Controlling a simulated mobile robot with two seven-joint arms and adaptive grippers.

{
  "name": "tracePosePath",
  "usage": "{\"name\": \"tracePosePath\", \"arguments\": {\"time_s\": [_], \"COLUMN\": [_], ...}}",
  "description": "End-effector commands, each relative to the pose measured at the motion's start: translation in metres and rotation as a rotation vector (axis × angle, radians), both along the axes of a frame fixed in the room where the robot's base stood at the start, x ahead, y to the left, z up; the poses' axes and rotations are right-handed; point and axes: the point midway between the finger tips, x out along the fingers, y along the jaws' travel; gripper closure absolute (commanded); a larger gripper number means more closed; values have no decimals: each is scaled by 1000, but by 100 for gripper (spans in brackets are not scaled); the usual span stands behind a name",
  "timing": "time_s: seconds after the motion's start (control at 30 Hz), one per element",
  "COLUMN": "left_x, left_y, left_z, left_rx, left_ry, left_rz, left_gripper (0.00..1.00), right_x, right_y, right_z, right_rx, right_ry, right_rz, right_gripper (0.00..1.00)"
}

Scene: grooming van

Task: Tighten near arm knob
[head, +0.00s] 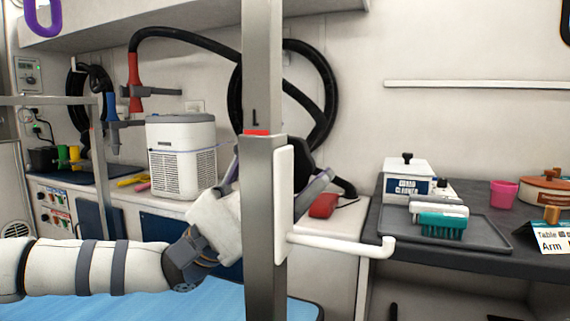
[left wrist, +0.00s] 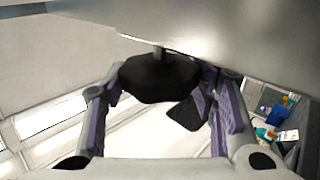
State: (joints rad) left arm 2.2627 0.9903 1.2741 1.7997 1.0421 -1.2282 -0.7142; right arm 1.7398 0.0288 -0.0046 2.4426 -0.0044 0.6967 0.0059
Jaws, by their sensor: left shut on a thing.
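A grey upright post (head: 260,220) of the grooming arm stands in the middle of the head view, with a red band and a white plate and peg. A black knob (left wrist: 158,80) sticks out from the grey post surface in the left wrist view. My left gripper (left wrist: 160,95) has its purple-lined fingers on either side of the knob and is shut on it. In the head view, the post hides most of this gripper, and a dark part of the knob (head: 302,172) shows at its right edge. My right gripper is in neither view.
A blue table top (head: 180,298) lies below my left arm. A white dryer unit (head: 182,155) stands on the counter behind. A white peg (head: 340,243) juts right from the post. A dark counter at right holds a tray (head: 480,235), a teal brush and a pink cup.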

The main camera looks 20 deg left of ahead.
Motion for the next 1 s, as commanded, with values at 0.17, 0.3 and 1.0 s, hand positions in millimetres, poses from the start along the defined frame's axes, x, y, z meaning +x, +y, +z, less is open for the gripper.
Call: {"name": "tracePosePath", "arguments": {"time_s": [0.17,0.3,1.0], "left_x": [0,0,4], "left_y": [0,0,80], "left_z": [2,1,-82], "left_rx": [-3,-2,-2], "left_ry": [-1,-1,0], "left_rz": [-1,-1,1], "left_gripper": [27,27,27], "right_x": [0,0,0], "right_y": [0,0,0], "right_z": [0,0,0], "right_rx": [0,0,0], "right_ry": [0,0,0], "right_rz": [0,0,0], "right_gripper": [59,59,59]}}
